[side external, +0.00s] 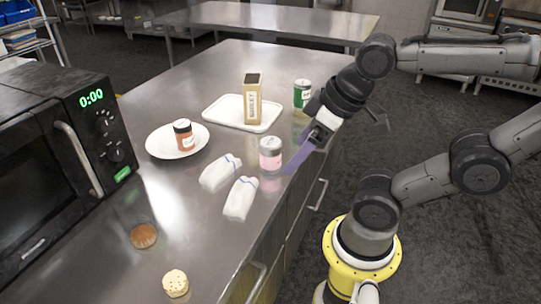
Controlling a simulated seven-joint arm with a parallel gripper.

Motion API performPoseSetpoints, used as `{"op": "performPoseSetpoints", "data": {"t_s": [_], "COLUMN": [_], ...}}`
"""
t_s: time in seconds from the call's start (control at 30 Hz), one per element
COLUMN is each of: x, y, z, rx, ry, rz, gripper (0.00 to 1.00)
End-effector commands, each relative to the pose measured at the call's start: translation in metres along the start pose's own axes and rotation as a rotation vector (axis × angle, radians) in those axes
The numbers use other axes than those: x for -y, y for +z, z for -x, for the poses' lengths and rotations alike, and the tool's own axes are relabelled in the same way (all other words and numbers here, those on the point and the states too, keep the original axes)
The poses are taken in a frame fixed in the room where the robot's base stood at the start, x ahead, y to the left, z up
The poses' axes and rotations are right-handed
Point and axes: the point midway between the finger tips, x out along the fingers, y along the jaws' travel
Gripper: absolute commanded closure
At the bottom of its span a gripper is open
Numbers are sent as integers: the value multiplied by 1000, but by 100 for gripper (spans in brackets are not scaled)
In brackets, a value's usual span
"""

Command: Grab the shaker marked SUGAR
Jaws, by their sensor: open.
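Three small containers could be the shaker, but no label is legible at this size. A pink jar with a grey lid (271,155) stands upright near the counter's right edge. A dark-lidded jar with orange-brown contents (183,135) stands on a white plate. A green container with a white label (302,96) stands farther back, by the tray. My gripper (292,165) is open, pointing down and left, with a purple finger just right of the pink jar. I cannot tell whether it touches the jar; the other finger is not clearly visible.
A white plate (160,148) and a white tray (215,111) with a tan carton (252,100) stand behind. A microwave (60,160) fills the left; a bun (144,236) and biscuit (175,283) lie nearer.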

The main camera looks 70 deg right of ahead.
Motion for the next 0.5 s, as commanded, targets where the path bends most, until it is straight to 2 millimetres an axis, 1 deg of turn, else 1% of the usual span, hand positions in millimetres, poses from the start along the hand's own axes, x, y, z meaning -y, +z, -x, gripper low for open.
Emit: {"op": "performPoseSetpoints", "data": {"t_s": [0.07,0.17,0.2,0.33,0.5], "x": [0,-1,-1,-8,-25], "y": [1,-7,-12,-30,-58], "z": [1,8,11,14,10], "rx": [7,3,10,51,131], "ry": [-1,-1,-2,-9,-44], "rz": [110,317,408,683,1013], "gripper": [0,0,0,0,0]}}
